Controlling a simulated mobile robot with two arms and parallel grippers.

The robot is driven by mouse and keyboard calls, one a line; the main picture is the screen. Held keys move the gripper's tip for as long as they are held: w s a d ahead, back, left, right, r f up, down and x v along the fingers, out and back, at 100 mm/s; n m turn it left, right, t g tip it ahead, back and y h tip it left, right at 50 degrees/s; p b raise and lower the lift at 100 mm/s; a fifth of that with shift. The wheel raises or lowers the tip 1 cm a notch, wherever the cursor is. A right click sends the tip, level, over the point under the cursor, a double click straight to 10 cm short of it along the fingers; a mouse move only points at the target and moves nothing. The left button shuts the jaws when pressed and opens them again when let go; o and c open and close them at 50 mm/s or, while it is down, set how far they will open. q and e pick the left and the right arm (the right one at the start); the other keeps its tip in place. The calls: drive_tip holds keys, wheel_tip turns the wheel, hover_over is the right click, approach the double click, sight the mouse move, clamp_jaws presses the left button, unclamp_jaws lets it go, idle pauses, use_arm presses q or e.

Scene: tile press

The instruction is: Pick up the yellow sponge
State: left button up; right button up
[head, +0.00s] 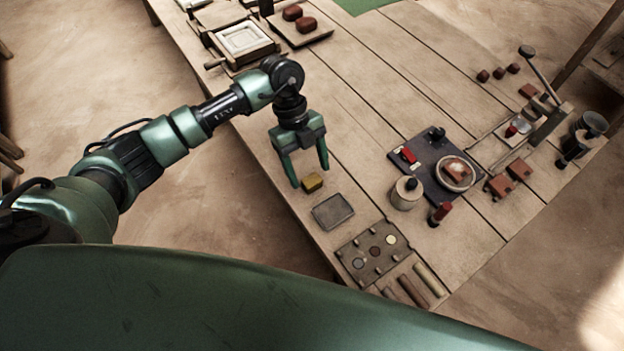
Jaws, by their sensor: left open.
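The yellow sponge (312,183) lies on the wooden table near its left edge. My left gripper (310,177) points down just above and around it, with its two green fingers apart. One fingertip is left of the sponge and the other is at its upper right. I cannot tell whether either finger touches it. My right gripper is not in view.
A shallow grey tray (333,211) lies just below the sponge. The table's middle is mostly clear.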

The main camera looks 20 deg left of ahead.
sight(311, 178)
use_arm(q)
drive_tip(key=shift+x, duration=1.05)
drive_tip(key=c, duration=1.4)
drive_tip(key=shift+r, duration=0.1)
wheel_tip(311, 178, up, 20)
drive_tip(key=shift+f+b, duration=0.1)
drive_tip(key=shift+b, duration=0.3)
